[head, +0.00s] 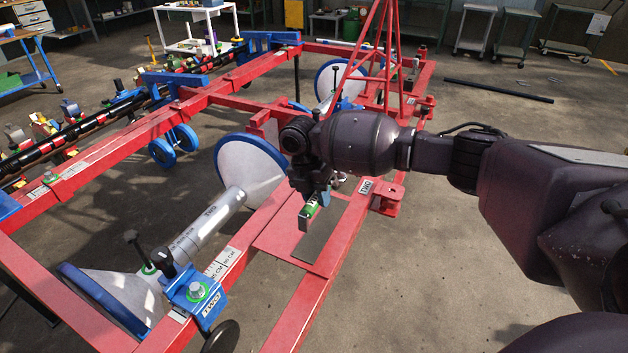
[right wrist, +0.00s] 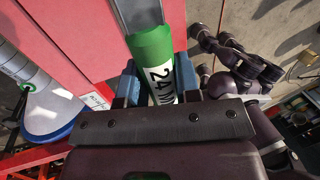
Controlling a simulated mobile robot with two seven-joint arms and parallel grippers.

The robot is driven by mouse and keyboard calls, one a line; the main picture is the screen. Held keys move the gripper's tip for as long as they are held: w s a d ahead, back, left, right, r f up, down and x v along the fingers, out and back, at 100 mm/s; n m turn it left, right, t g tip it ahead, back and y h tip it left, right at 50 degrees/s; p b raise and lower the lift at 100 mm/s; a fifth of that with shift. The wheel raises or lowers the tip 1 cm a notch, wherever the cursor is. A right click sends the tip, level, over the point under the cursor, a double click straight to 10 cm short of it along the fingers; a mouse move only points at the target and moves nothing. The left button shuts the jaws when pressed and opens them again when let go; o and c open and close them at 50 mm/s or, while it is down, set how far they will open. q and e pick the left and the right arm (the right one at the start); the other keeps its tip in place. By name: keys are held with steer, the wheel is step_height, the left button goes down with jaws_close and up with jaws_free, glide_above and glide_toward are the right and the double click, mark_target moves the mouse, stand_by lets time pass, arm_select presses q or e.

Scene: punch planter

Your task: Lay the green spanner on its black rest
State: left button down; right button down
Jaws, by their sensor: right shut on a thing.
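The green spanner (head: 309,212) is in my right gripper (head: 314,201), above the red plate of the frame. My left gripper is not in view.
The red frame (head: 325,270) runs under my right arm. A white and blue cone with a silver tube (head: 212,222) stands to the left. A blue clamp (head: 197,297) sits at the front left. Open floor lies to the right of the frame.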

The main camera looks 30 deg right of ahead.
step_height(320, 180, down, 8)
steer(key=shift+f+b, duration=0.15)
steer(key=shift+b, duration=0.75)
steer(key=shift+f, duration=0.45)
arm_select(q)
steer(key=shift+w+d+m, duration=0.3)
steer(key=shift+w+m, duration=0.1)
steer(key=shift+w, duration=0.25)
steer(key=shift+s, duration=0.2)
arm_select(e)
steer(key=shift+f, duration=0.2)
steer(key=c, duration=0.8)
jaws_free()
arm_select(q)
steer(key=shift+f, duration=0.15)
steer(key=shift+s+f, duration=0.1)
